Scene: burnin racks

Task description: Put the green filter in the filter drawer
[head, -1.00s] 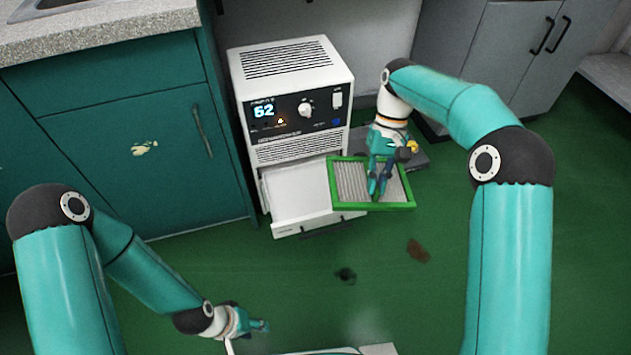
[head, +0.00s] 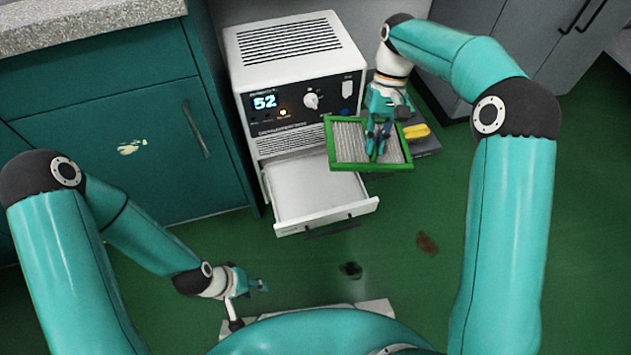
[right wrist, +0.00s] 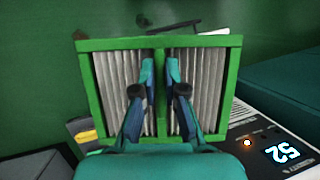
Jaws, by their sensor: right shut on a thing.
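The green filter (head: 348,146) is a green frame with grey pleats and a middle bar. My right gripper (head: 377,143) is shut on it, and in the right wrist view the fingers (right wrist: 160,72) close around the middle bar of the filter (right wrist: 112,85). The white filter drawer (head: 312,187) is pulled out at the bottom of the white machine (head: 295,80) and looks empty. The filter is held up to the right of the drawer, its left edge near the drawer's back right. My left gripper (head: 260,286) hangs low at the front left, away from both; its jaws are too small to read.
A yellow object (head: 416,131) lies on a dark grey box (head: 425,146) behind the filter. A teal cabinet (head: 120,130) stands left of the machine, and grey cabinets (head: 530,50) stand at the back right. The green floor before the drawer is mostly clear, with dark stains.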

